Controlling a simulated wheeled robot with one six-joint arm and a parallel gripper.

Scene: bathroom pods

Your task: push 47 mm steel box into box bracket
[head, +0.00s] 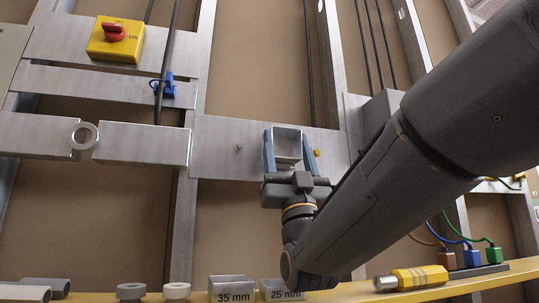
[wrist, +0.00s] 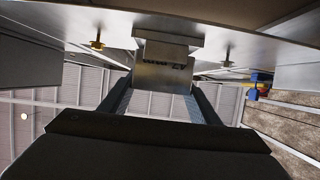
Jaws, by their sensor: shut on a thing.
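My gripper (head: 284,152) is raised in front of the wall frame. Its two blue-grey fingers are shut on the sides of the steel box (head: 288,143), an open-fronted square box. The wrist view shows the box (wrist: 162,75) between the fingers, with upside-down dark lettering that looks like 47 mm. The box is at a wide metal plate (head: 215,140) with a grey stud to its left and a yellow one (head: 317,153) to its right.
Boxes marked 35 mm (head: 232,289) and 25 mm (head: 283,288) stand on the yellow shelf (head: 350,296) below, beside grey rings and tubes. A yellow switch (head: 116,39) and cables are at upper left. A grey box (head: 382,110) is right of the plate, near my arm.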

